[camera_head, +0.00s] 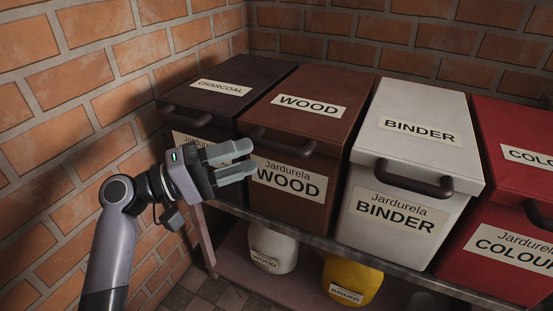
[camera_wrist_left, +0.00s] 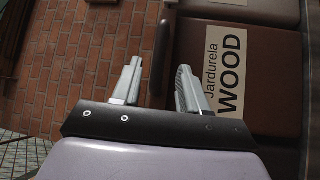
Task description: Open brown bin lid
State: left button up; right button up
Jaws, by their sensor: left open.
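The brown bin (camera_head: 290,189) stands on the shelf and carries labels reading WOOD. Its brown lid (camera_head: 330,92) is shut, with a dark bar handle (camera_head: 281,141) across the front edge. My left gripper (camera_head: 250,159) is open and empty in front of the bin, close to the left part of the handle. In the left wrist view the handle (camera_wrist_left: 160,55) shows beyond and between the open fingers (camera_wrist_left: 153,85), and the WOOD label (camera_wrist_left: 226,75) is to the right. I cannot tell whether the fingers touch the bin. My right gripper is not in view.
A dark charcoal bin (camera_head: 226,83) stands left of the brown bin; a white binder bin (camera_head: 418,107) and a red colour bin (camera_head: 520,125) stand to its right. Below the shelf edge (camera_head: 330,243) are a white container (camera_head: 272,247) and a yellow one (camera_head: 351,283). Brick walls (camera_head: 70,120) close the left and back.

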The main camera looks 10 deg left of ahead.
aim_at(270, 149)
pick_arm(q)
jog(key=x, duration=0.7)
grip_shut()
